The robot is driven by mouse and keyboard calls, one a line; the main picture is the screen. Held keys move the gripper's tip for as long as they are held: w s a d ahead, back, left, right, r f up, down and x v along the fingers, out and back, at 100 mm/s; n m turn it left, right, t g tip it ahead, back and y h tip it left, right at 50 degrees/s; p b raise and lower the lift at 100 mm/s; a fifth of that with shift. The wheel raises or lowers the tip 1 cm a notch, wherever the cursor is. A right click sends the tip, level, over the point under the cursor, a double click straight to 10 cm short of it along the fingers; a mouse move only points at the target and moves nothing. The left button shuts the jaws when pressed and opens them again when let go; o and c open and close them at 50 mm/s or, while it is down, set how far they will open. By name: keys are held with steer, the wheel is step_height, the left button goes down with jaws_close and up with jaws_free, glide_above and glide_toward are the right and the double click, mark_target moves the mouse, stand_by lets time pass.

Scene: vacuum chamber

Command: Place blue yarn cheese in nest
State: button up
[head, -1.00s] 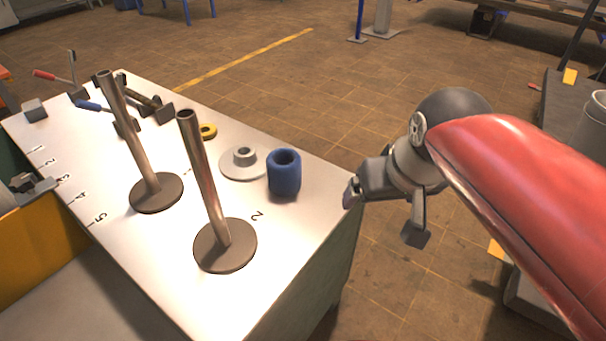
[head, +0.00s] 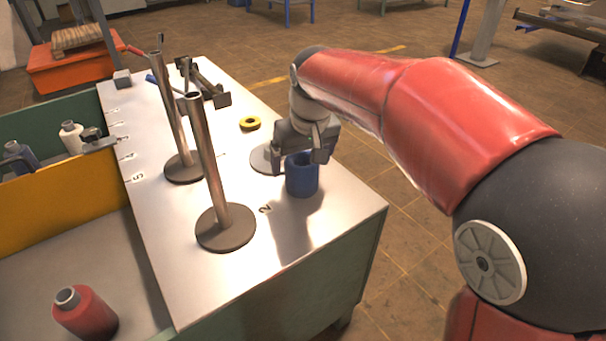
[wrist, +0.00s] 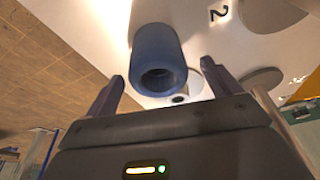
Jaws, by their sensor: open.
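The blue yarn cheese (head: 302,180), a hollow blue cylinder, stands upright on the white table top (head: 340,215). In the wrist view the blue yarn cheese (wrist: 158,50) shows ahead of and between the two fingers, its dark bore facing me. My gripper (head: 310,153) is open and empty at the top of the yarn; I cannot tell whether it touches. A pale round disc (head: 262,158) lies just behind the yarn, partly hidden by my gripper. I cannot tell for sure which fixture is the nest.
Two metal posts on round bases (head: 226,228) (head: 184,167) stand left of the yarn. A yellow ring (head: 250,123) and clamps (head: 205,85) are farther back. A red yarn cone (head: 85,312) sits in the lower bin. The table's front right is clear.

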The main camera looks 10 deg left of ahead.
steer(key=x, duration=0.3)
steer(key=shift+w+f, duration=0.25)
steer(key=shift+f, duration=0.05)
steer(key=c, duration=1.3)
steer(key=shift+o, duration=0.2)
